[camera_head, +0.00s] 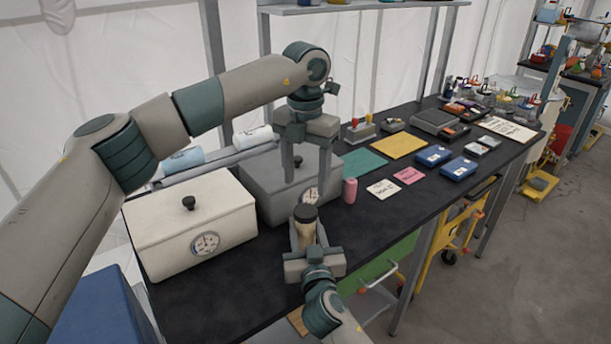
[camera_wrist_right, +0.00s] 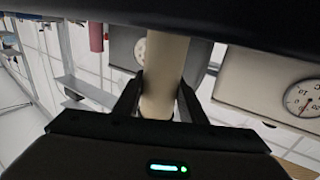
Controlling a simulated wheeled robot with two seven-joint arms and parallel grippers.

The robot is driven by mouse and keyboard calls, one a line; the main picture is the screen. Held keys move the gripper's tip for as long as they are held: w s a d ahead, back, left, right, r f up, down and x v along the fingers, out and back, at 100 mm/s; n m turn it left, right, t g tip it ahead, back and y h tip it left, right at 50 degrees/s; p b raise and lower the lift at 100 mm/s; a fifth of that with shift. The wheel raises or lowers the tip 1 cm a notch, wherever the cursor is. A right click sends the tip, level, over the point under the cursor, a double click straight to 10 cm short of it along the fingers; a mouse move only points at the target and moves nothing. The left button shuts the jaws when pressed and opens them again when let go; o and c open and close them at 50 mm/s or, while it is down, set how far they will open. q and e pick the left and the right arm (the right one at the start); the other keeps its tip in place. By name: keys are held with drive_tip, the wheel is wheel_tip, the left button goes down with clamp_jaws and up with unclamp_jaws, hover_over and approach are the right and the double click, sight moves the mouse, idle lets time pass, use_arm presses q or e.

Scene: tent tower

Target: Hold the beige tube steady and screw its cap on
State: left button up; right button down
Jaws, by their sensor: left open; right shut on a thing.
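The beige tube (camera_head: 305,232) stands upright in my right gripper (camera_head: 307,240), over the front of the dark table. A dark cap (camera_head: 305,213) sits at its top end; whether it is screwed tight I cannot tell. In the right wrist view the tube (camera_wrist_right: 165,80) is between the two fingers of my right gripper (camera_wrist_right: 160,105), and a dark shape across the top hides its upper end. My left gripper (camera_head: 306,190) is open and points down, above and behind the cap, apart from it and in front of the grey box.
A white box with a dial (camera_head: 190,225) and a grey box with a dial (camera_head: 265,185) stand on the table (camera_head: 245,290) at left. A pink cylinder (camera_head: 350,190) stands right of the left gripper. Cards, mats and blue boxes (camera_head: 457,169) lie farther right.

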sight(305, 210)
use_arm(q)
drive_tip(key=shift+f, duration=0.1)
idle(0.3)
drive_tip(key=shift+f, duration=3.9)
drive_tip(key=c, duration=1.1)
drive_tip(key=o, duration=1.3)
drive_tip(key=shift+c, duration=0.2)
